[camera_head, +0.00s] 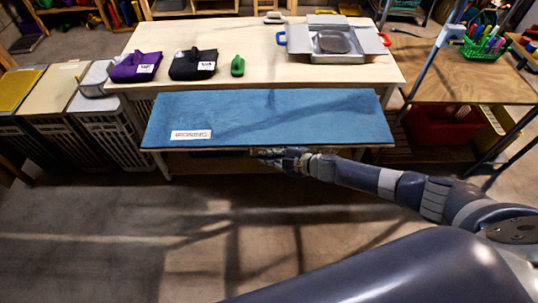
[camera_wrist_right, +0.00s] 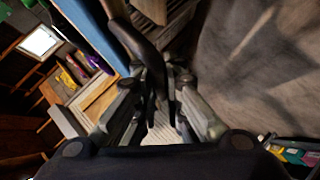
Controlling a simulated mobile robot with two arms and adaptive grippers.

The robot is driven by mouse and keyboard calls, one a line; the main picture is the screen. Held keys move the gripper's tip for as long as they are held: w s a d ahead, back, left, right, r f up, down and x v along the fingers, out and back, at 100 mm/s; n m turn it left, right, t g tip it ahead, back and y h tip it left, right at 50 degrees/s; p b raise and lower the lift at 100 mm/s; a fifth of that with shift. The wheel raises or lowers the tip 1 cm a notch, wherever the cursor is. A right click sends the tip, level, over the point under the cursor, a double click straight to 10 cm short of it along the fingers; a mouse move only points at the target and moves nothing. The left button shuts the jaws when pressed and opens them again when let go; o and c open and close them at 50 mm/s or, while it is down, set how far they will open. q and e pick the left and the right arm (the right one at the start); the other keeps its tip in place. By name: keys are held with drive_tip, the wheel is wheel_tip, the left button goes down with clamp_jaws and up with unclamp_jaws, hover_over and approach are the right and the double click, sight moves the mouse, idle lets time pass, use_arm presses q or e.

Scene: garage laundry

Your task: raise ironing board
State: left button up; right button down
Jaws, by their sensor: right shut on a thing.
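The ironing board is a flat blue panel (camera_head: 290,115) with a white label near its left front corner. It lies roughly level in front of the long table, its front edge toward me. My right gripper (camera_head: 268,155) is at the middle of that front edge, just below the blue top. In the right wrist view the gripper (camera_wrist_right: 155,88) is shut on a dark curved handle (camera_wrist_right: 138,42) beside the blue board (camera_wrist_right: 92,28). The underside of the board is hidden in the head view. My left gripper is not in view.
The long table (camera_head: 385,85) behind holds a purple pouch (camera_head: 136,67), a black pouch (camera_head: 194,64), a green item (camera_head: 237,66) and a grey metal appliance (camera_head: 333,43). Bins (camera_head: 45,95) stand left. A wooden table (camera_head: 465,75) stands right. The floor (camera_head: 120,230) in front is clear.

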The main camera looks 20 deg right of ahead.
drive_tip(key=shift+w+a+r, duration=0.1)
drive_tip(key=shift+w+r, duration=0.1)
drive_tip(key=shift+r, duration=0.15)
drive_tip(key=c, duration=2)
unclamp_jaws()
drive_tip(key=shift+o, duration=0.2)
drive_tip(key=shift+s+r, duration=0.1)
drive_tip(key=shift+s, duration=0.05)
drive_tip(key=shift+s+d+r, duration=0.1)
drive_tip(key=shift+s+d, duration=0.25)
drive_tip(key=shift+s, duration=0.05)
drive_tip(key=v, duration=1.1)
